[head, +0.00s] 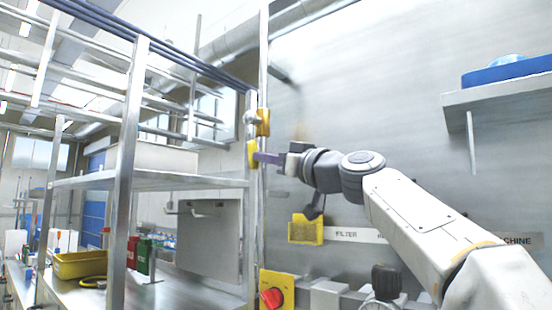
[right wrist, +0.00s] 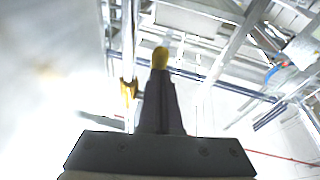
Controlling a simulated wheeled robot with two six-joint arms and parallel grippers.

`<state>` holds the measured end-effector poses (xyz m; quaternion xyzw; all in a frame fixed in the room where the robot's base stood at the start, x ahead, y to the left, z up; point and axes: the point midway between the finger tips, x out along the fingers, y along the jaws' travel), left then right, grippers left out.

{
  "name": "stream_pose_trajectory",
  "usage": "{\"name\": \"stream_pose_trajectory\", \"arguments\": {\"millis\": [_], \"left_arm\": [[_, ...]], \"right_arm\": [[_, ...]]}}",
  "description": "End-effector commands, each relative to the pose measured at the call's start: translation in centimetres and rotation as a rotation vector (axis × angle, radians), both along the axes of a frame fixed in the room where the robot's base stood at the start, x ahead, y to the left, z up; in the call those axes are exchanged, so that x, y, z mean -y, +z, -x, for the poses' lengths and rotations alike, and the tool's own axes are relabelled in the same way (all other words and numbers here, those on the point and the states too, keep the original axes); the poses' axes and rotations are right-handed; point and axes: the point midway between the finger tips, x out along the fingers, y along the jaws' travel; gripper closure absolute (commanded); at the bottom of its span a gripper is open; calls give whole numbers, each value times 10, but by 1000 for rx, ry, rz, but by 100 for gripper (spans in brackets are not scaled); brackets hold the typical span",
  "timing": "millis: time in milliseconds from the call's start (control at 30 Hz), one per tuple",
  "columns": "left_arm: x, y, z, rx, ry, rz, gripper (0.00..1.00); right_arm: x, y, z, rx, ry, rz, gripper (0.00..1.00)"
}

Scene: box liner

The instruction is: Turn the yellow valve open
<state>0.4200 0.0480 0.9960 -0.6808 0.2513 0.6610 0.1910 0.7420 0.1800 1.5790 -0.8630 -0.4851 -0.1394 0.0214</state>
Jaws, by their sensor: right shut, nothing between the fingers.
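The yellow valve (head: 263,122) is on the thin vertical pipe at the edge of the metal wall panel in the head view. A second, oblong yellow piece (head: 252,155) shows just below it; I cannot tell if it belongs to the valve. My right gripper (head: 264,158) points left, its shut, empty fingers ending at this oblong piece; contact is unclear. In the right wrist view the dark fingers of my right gripper (right wrist: 160,70) are together, with a rounded yellow piece (right wrist: 160,57) at their tip. Another yellow part (right wrist: 129,90) lies to their left. My left gripper is not in view.
A yellow box (head: 306,229) and a red knob on a yellow plate (head: 271,298) are on the panel below my arm. A shelf with a blue tray (head: 508,71) is at upper right. Metal racks (head: 128,180) and a yellow bin (head: 80,265) stand left.

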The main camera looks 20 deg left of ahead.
Motion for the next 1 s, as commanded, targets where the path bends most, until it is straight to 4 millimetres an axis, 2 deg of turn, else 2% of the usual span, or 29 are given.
{"name": "stream_pose_trajectory", "arguments": {"millis": [400, 1000], "left_arm": [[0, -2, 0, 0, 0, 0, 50], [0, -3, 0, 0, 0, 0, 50]], "right_arm": [[-17, -9, -7, -1, 2, 3, 100], [-20, -11, -8, -4, 3, 4, 100]]}}
